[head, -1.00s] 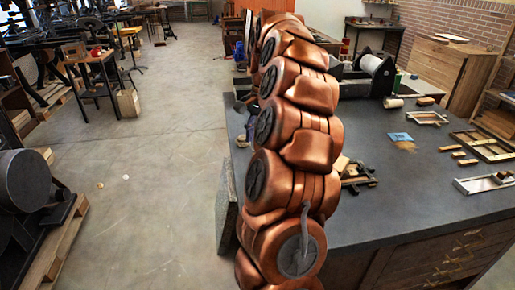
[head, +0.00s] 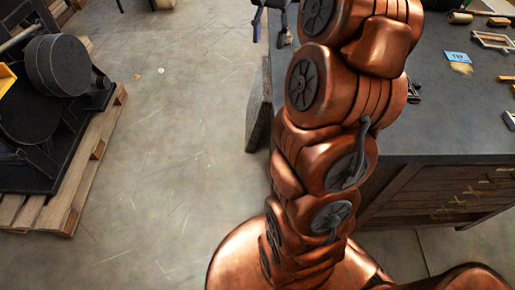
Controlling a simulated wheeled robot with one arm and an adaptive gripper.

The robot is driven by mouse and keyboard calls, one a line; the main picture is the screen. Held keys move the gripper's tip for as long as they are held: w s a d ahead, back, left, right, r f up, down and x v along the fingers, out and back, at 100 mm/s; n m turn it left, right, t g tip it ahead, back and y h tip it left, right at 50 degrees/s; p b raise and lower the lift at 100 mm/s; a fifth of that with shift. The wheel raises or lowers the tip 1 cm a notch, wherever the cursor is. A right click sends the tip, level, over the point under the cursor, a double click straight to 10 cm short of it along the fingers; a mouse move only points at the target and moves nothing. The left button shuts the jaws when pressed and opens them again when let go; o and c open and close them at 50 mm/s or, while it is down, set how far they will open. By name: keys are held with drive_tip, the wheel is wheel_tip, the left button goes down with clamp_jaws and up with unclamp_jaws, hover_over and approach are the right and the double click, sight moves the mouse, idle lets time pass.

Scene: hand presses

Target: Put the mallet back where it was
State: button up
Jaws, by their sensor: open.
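My copper arm rises through the middle and leaves the top of the head view. Dark finger-like parts, seemingly my gripper (head: 268,28), hang at the top edge, left of the arm, by the bench's left end. They are spread apart with nothing seen between them; their upper part is cut off. I cannot make out the mallet for certain. A thin brown stick lies at the top right of the bench, partly cut off, and I cannot tell whether it is a handle.
The dark bench top (head: 440,110) lies right of my arm, with a cream spool (head: 460,18), a blue card (head: 457,57) and small frames. A slab (head: 259,108) leans at its left end. A black machine (head: 60,65) stands on a pallet at left.

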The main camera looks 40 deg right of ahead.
drive_tip(key=s+a+f+n, duration=0.2)
drive_tip(key=s+a+n, duration=0.25)
drive_tip(key=a, duration=0.35)
drive_tip(key=s+a+f+n, duration=0.25)
drive_tip(key=s+a, duration=0.25)
drive_tip(key=a, duration=0.4)
drive_tip(key=s+a+f+n, duration=0.2)
drive_tip(key=s+f, duration=0.1)
drive_tip(key=s, duration=0.4)
drive_tip(key=s+a+f+n+g+h, duration=0.1)
drive_tip(key=s+a+f+n, duration=0.1)
drive_tip(key=s, duration=0.5)
wheel_tip(320, 180, down, 2)
drive_tip(key=shift+s+a+f+n+h, duration=0.15)
drive_tip(key=shift+s+a+n+h, duration=0.2)
drive_tip(key=shift+a, duration=0.25)
